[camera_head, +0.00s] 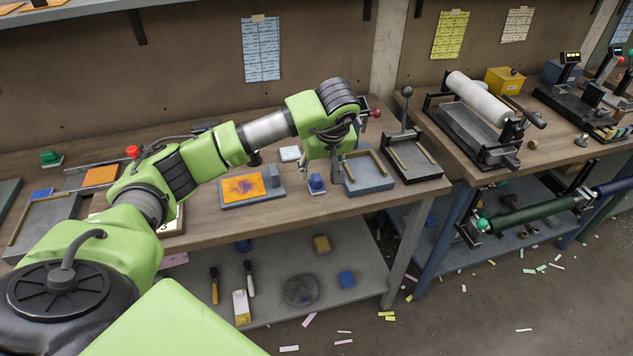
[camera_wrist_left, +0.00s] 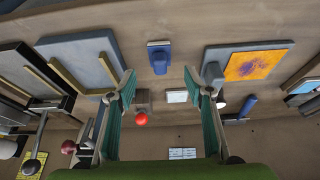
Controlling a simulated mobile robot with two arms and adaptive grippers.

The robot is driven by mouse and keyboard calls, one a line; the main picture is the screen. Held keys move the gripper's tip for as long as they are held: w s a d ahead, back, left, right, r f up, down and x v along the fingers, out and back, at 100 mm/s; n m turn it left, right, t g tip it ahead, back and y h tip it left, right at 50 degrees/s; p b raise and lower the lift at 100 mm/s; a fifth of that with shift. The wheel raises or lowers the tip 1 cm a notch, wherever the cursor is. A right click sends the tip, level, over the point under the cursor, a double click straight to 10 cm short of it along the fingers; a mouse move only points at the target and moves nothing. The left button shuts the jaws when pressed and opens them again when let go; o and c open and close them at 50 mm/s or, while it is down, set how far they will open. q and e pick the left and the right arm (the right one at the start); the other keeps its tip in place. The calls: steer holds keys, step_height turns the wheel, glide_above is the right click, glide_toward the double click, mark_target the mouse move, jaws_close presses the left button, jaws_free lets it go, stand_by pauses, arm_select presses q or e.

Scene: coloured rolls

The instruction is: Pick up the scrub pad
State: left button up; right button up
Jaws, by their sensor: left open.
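A small blue-handled block on a pale base, which looks like the scrub pad (camera_head: 316,183), sits upright on the wooden bench. In the left wrist view the same pad (camera_wrist_left: 159,57) lies beyond the fingertips, roughly in line with the gap between them. My left gripper (camera_head: 321,170) points down from the green arm, close to the pad. In the left wrist view the gripper (camera_wrist_left: 159,82) is open, with nothing between its fingers. The arm hides part of the bench behind. My right gripper is not in view.
A grey plate with an orange and purple patch (camera_head: 245,187) lies left of the pad. A blue-grey tray (camera_head: 367,175) stands close on the right, with a dark tray (camera_head: 413,160) beyond it. A white block (camera_head: 289,153) lies behind. Some bench near the front edge is bare.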

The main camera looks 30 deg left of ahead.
mark_target(317, 177)
arm_select(q)
steer(key=shift+x, duration=0.95)
steer(key=shift+w+a+f+p, duration=0.15)
steer(key=shift+f+p, duration=0.25)
steer(key=shift+f, duration=0.15)
steer(key=p+x, duration=0.1)
steer(key=x, duration=0.2)
steer(key=shift+w+a+f, duration=0.3)
steer(key=shift+f, duration=0.25)
steer(key=c, duration=1.2)
